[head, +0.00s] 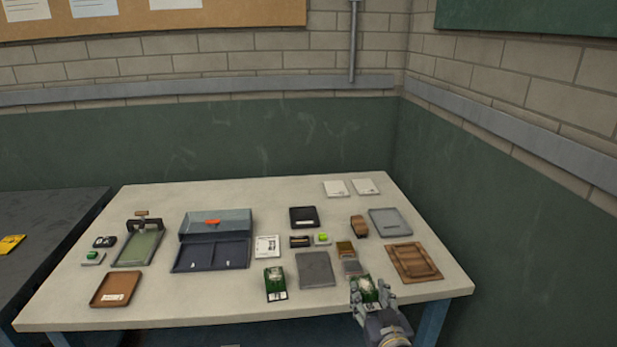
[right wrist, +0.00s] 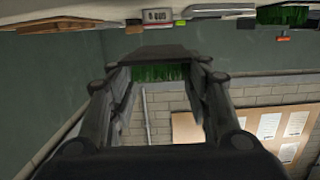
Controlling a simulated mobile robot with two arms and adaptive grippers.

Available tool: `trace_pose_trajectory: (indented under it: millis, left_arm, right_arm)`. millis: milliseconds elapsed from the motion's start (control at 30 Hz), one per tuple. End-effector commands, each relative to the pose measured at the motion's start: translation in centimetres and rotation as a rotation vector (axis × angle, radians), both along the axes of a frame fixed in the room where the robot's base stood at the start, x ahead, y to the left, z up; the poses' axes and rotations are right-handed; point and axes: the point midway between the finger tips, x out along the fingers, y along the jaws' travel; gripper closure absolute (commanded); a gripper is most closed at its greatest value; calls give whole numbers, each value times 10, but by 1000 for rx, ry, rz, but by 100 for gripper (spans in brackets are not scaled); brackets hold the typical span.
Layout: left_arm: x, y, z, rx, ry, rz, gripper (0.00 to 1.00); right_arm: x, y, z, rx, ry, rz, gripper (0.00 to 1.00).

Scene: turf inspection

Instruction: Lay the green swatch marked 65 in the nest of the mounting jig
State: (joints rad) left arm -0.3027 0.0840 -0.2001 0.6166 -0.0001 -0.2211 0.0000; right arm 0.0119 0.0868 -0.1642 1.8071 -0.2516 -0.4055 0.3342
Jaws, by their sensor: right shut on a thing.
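My right gripper (head: 366,287) is shut on a green swatch (head: 369,293) at the table's front edge, to the right of centre. The right wrist view also shows the green swatch (right wrist: 160,73) between the fingers of my right gripper (right wrist: 158,60). Its number cannot be read. A second green swatch (head: 275,277) with a white label lies on the table to the left; its number is also too small to read. A brown wooden frame with a recessed middle (head: 434,273), seemingly the mounting jig, lies to the right of my right gripper, apart from it. My left gripper is out of view.
A grey plate (head: 315,270) and small blocks (head: 352,268) lie close to my right gripper. A dark divided case (head: 212,257) stands left of centre. A clamp with a green bed (head: 138,249) and a brown tray (head: 110,288) are farther left. The back left tabletop is clear.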

Motion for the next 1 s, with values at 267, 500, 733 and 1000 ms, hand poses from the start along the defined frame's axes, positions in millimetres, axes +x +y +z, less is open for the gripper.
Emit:
trace_pose_trajectory:
  millis: [267, 500, 733, 1000]
  left_arm:
    - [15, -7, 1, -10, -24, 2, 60]
    - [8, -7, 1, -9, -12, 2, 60]
    - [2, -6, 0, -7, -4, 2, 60]
    - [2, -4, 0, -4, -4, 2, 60]
  right_arm:
    - [-67, 4, 29, -6, 0, -8, 65]
    - [-129, 0, 66, -4, 0, -32, 65]
    - [-161, -5, 88, 1, 0, -48, 65]
    - [-160, -5, 88, 0, 0, -49, 65]
